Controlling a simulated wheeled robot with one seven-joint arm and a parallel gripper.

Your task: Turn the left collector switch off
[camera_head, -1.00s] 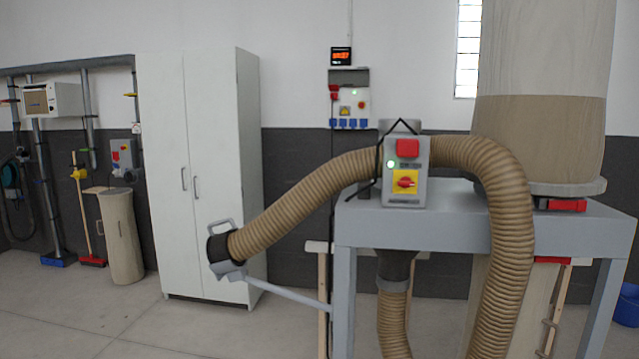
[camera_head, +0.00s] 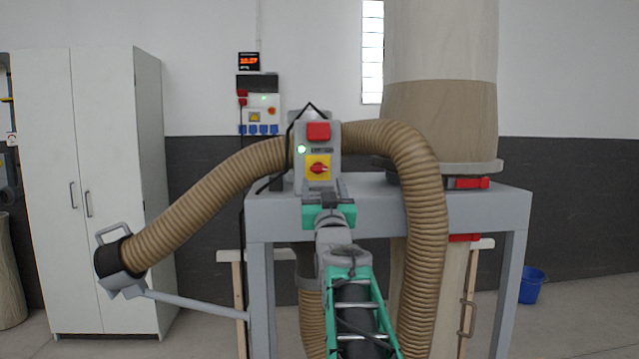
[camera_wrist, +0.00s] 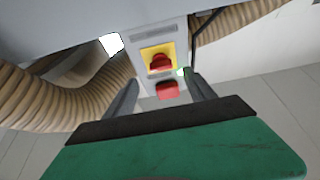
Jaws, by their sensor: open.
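The collector switch box (camera_head: 328,150) is grey and stands upright at the front of the grey machine frame. It carries a red rotary knob (camera_head: 318,168) on a yellow plate, a red block (camera_head: 318,131) above it and a lit green lamp (camera_head: 301,149). In the wrist view the box appears inverted, with the knob (camera_wrist: 160,63) above the red block (camera_wrist: 168,90). My gripper (camera_head: 322,188) is just below and in front of the knob. In the wrist view its open fingers (camera_wrist: 160,84) frame the red controls and hold nothing. Contact cannot be told.
A ribbed tan hose (camera_head: 420,190) arches behind the box and down its right side, and another stretch reaches left to a black nozzle (camera_head: 112,262). The frame's top (camera_head: 470,202) lies close behind my gripper. A wall socket panel (camera_head: 262,108) is farther back.

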